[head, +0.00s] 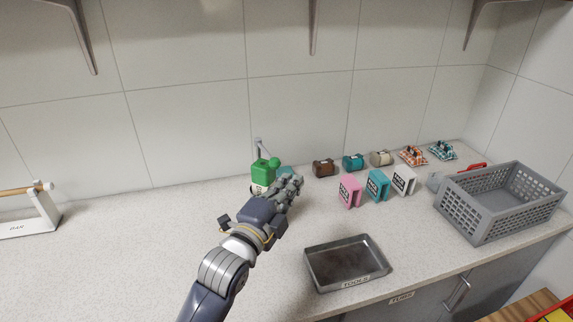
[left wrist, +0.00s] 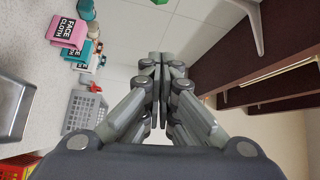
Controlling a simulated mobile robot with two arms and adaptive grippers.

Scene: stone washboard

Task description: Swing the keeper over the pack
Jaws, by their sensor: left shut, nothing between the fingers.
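A green block with a rounded green knob (head: 264,173) stands near the back wall, with a thin grey upright behind it. I cannot tell for sure whether this is the keeper. A teal item (head: 285,171) beside it is mostly hidden by my left gripper (head: 298,181). The gripper is shut and empty, just right of and in front of the green block; contact cannot be told. It also shows shut in the left wrist view (left wrist: 161,62), where a green piece (left wrist: 160,2) is cut off at the top edge. My right gripper is not in view.
Pink (head: 349,191), teal (head: 377,185) and white (head: 403,180) packs stand to the right, before several rolls and cloth bundles. The left counter is mostly clear.

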